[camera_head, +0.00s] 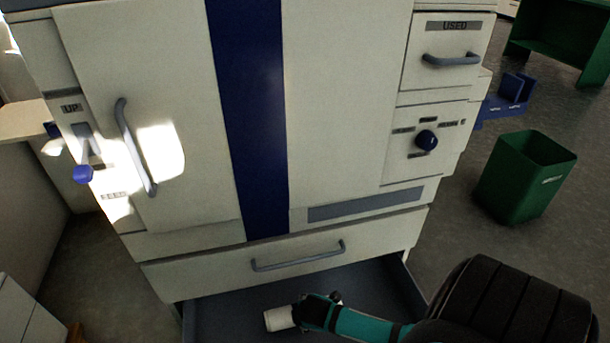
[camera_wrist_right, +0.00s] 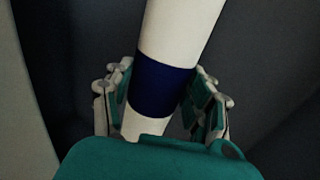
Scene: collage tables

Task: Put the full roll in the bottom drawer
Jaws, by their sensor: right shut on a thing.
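The full roll is a white cylinder with a dark blue band; its white end (camera_head: 279,318) shows in the head view, and it fills the middle of the right wrist view (camera_wrist_right: 178,40). My right gripper (camera_wrist_right: 165,90) is shut on the roll around its blue band. In the head view my right gripper (camera_head: 312,311) is over the dark inside of the open bottom drawer (camera_head: 395,288). Whether the roll touches the drawer floor I cannot tell. My left gripper is out of view.
The white cabinet (camera_head: 345,90) with a blue stripe stands above the drawer. A green bin (camera_head: 525,180) stands on the floor at right.

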